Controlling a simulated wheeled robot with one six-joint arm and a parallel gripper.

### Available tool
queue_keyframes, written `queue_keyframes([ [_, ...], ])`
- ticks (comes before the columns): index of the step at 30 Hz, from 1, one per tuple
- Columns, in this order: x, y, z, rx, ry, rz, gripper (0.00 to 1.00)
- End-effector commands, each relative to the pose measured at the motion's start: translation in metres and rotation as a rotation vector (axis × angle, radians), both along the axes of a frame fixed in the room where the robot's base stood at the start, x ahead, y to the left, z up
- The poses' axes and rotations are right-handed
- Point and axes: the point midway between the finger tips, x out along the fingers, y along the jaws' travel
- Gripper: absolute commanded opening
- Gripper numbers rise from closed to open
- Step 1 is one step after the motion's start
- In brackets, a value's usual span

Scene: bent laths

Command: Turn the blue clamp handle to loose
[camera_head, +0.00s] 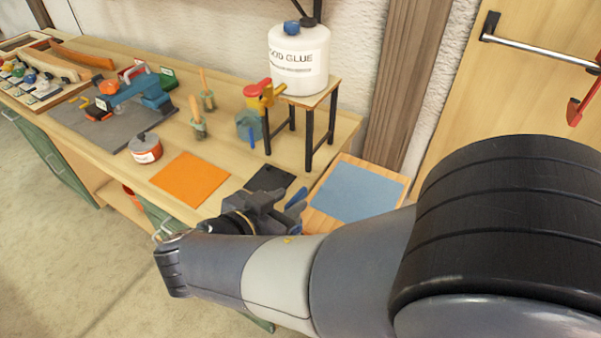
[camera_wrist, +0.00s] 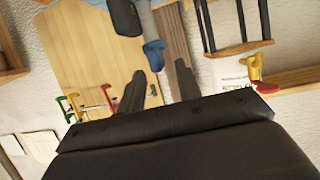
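The handle's exact position is too small to tell. My gripper (camera_head: 268,203) is far to the right of the clamp, near the bench's front right end. In the wrist view its two fingers (camera_wrist: 160,88) are apart with nothing held between them. The blue clamp is not recognisable in the wrist view.
A glue canister (camera_head: 298,60) with a red and yellow tap sits on a small stand (camera_head: 308,98). A lidded pot (camera_head: 145,148), an orange sheet (camera_head: 189,179), brushes (camera_head: 198,118) and a blue cup (camera_head: 249,126) occupy the bench between my gripper and the clamp.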

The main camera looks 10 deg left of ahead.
Motion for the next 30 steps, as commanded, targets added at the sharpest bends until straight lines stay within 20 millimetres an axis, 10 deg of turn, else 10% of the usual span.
queue_keyframes([
  [19,0.028,-0.015,-0.014,0.0,0.001,0.0,0.33],
  [30,0.028,-0.015,-0.014,0.0,0.001,0.0,0.02],
])
